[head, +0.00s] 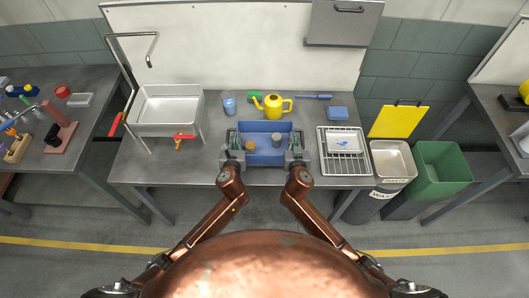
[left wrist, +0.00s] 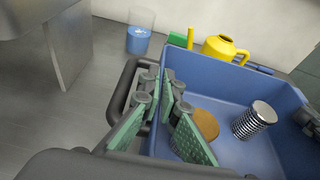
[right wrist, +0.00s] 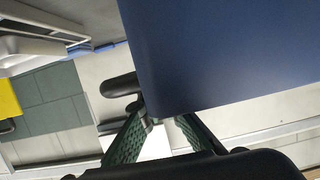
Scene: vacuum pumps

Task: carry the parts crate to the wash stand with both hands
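The blue parts crate (head: 264,127) stands on the grey bench between the sink and the dish rack. It holds an orange-brown round part (left wrist: 207,123) and a ribbed metal cylinder (left wrist: 254,120). My left gripper (head: 237,141) is at the crate's left end, by its dark handle (left wrist: 122,90); its green-padded fingers are apart. My right gripper (head: 295,142) is at the right end; its fingers show apart in the right wrist view (right wrist: 160,125), beside the blue crate wall (right wrist: 220,55). Whether either handle lies between the fingers is unclear.
A white sink (head: 167,112) stands left of the crate, a wire dish rack (head: 343,150) right. Bins (head: 441,168) stand right of the bench. Bare bench lies between sink and crate.

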